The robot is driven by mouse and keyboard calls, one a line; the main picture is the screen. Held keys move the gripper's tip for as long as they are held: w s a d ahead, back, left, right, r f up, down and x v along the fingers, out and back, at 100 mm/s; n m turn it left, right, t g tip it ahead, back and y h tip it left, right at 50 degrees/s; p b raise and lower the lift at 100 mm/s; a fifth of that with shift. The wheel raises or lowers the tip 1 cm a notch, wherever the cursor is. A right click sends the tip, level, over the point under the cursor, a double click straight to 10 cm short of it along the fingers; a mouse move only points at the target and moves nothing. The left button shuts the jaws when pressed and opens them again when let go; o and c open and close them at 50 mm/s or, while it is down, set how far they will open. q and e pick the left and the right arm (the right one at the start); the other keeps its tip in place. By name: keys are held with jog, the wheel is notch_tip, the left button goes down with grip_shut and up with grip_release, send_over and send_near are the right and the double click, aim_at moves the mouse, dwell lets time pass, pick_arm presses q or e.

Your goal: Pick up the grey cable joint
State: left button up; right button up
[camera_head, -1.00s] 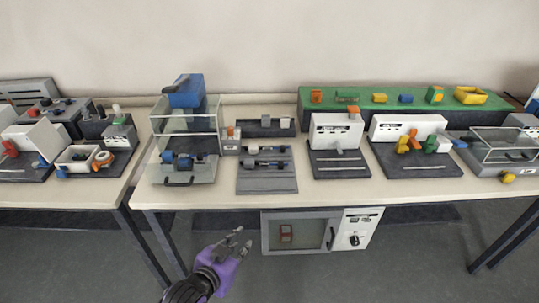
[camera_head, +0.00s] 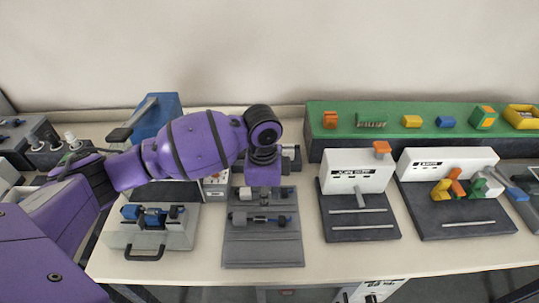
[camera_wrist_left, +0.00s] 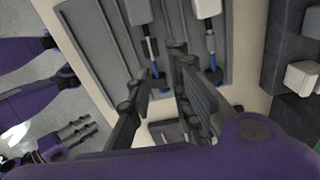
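Two grey cable joints with dark and blue ends lie on a dark grey tray (camera_head: 262,252). The near cable joint (camera_head: 262,218) shows clearly; the far one (camera_head: 283,192) is partly covered by my gripper. My left gripper (camera_head: 264,192) points down over the tray, and its fingertips are hard to make out in the head view. In the left wrist view, its dark fingers (camera_wrist_left: 156,76) are spread apart, with the near joint's blue-tipped end (camera_wrist_left: 155,68) between them. I see no contact. My right gripper (camera_wrist_left: 75,138) shows at the lower left of the wrist view.
Two white machines on dark bases (camera_head: 358,180) (camera_head: 448,170) stand to the right. A green shelf (camera_head: 345,123) holds coloured blocks behind. The tray's front is bare.

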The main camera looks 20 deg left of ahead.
aim_at(263, 219)
pick_arm(q)
jog(key=shift+s+f, duration=1)
jog(key=shift+s, duration=0.1)
jog(key=shift+w+f, duration=0.15)
jog(key=shift+f, duration=0.15)
jog(key=f, duration=0.4)
jog(key=shift+w+a+f, duration=0.15)
jog(key=shift+w+f, duration=0.05)
jog(key=shift+f, duration=0.2)
pick_arm(e)
jog(key=shift+s+d, duration=0.3)
jog(key=shift+s, duration=0.15)
pick_arm(q)
jog(key=shift+c, duration=0.4)
grip_shut()
pick_arm(e)
jog(key=shift+a, duration=0.1)
